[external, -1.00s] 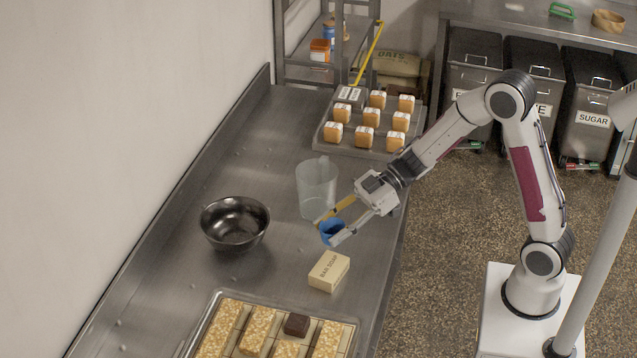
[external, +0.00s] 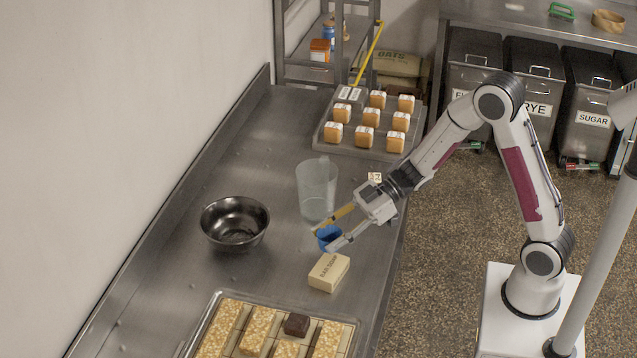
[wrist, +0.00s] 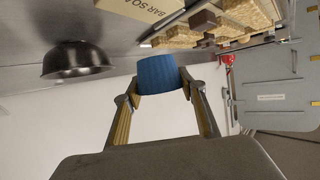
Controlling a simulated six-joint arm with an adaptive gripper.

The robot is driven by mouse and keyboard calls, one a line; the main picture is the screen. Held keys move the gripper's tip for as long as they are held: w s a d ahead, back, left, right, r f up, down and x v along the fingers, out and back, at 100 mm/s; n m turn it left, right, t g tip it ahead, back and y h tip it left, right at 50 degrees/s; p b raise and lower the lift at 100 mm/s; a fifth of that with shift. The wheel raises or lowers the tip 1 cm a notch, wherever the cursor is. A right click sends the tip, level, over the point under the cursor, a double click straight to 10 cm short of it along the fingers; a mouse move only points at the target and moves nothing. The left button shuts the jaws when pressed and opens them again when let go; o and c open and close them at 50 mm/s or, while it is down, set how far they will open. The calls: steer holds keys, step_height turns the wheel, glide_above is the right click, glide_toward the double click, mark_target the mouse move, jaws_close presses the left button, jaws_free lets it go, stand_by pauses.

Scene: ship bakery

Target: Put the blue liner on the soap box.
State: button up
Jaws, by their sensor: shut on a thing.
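The blue liner (external: 327,236) is a small blue cup-shaped piece. My gripper (external: 330,238) is shut on it, with one finger on each side. In the wrist view the liner (wrist: 158,74) sits between the two fingertips (wrist: 160,84). The soap box (external: 329,272) is a cream block marked "BAR SOAP", lying on the steel counter just in front of the liner in the external view. It also shows at the top of the wrist view (wrist: 146,8). The liner is apart from the box and appears held above the counter.
A clear jug (external: 316,188) stands close behind the gripper. A dark bowl (external: 235,223) is to the left. A tray of oat bars (external: 213,305) with one dark block lies in front, and a tray of orange-and-white cubes (external: 345,150) at the back. Bare counter (external: 285,265) lies left of the box.

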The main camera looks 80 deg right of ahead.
mark_target(329, 266)
steer(key=shift+f, duration=1.3)
steer(key=shift+f, duration=0.1)
steer(key=shift+f, duration=1.95)
steer(key=shift+f, duration=0.1)
steer(key=o, duration=0.6)
steer(key=shift+o, duration=0.2)
steer(key=v, duration=1.2)
